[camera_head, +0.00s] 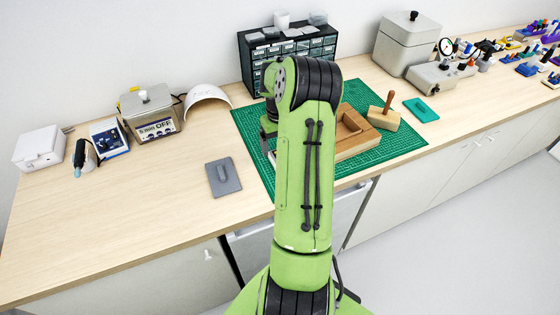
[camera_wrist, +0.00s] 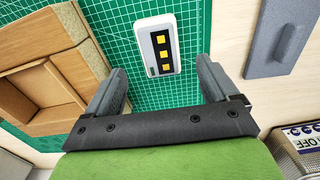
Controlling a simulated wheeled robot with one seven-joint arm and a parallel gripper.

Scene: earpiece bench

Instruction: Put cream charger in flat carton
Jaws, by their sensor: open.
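The cream charger (camera_wrist: 152,28) is a small pale slab with yellow squares on a dark strip. It lies on the green mat in the wrist view, in front of and between my fingertips. My gripper (camera_wrist: 160,68) is open, with nothing between its fingers. The flat carton (camera_wrist: 20,52) is a brown open box at the left of the wrist view, partly cut off. In the head view the carton (camera_head: 362,148) lies on the mat right of my arm. My arm hides the charger and most of my gripper in the head view.
The green cutting mat (camera_head: 405,150) covers the middle of the bench. A grey plate with a handle (camera_head: 223,180) lies left of it. A wooden block with a peg (camera_head: 384,117) stands beside the carton. A drawer cabinet (camera_head: 258,52) stands behind. The bench's front left is clear.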

